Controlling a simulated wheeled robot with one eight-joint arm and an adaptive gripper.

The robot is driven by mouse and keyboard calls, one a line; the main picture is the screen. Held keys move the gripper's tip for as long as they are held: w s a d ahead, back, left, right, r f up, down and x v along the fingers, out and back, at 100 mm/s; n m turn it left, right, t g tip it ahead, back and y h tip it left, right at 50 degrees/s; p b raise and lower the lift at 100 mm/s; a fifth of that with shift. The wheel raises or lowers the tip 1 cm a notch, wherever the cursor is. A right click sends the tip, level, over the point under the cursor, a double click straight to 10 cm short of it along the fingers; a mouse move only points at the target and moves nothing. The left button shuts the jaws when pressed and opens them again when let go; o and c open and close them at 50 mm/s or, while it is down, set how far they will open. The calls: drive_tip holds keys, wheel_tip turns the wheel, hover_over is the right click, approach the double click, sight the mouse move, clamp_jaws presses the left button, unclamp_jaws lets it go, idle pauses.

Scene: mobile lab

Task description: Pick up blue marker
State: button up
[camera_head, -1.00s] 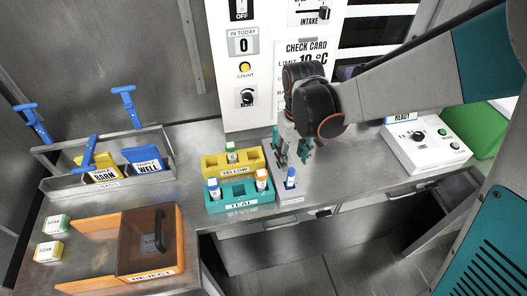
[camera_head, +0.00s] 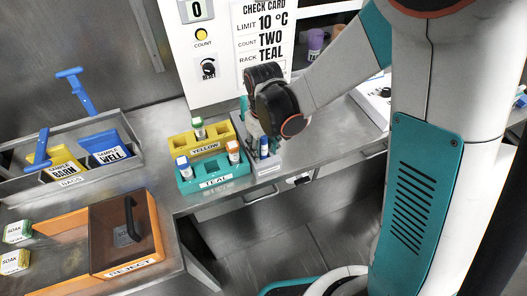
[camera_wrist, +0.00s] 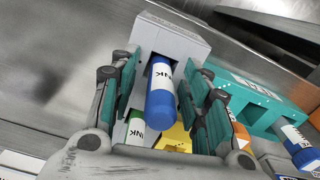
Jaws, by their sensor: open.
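The blue marker (camera_head: 264,145) stands upright in a small grey holder (camera_head: 266,168) at the right of the racks. In the wrist view the marker (camera_wrist: 161,98) has a blue cap toward the camera and a white label reading "INK"; its lower end is hidden in the grey holder (camera_wrist: 172,38). My gripper (camera_head: 260,139) is at the holder. In the wrist view my gripper (camera_wrist: 166,88) is open, with one teal-padded finger on each side of the marker. Gaps show between the pads and the marker.
A teal rack (camera_head: 215,184) with blue-capped and orange-capped tubes and a yellow rack (camera_head: 205,150) with a green-capped tube stand close left. An orange reject box (camera_head: 150,262) is at lower left. The bench's front edge is near the holder.

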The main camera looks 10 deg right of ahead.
drive_tip(key=c, duration=1)
drive_tip(key=shift+r, duration=0.1)
wheel_tip(320, 180, up, 20)
drive_tip(key=p, duration=1.4)
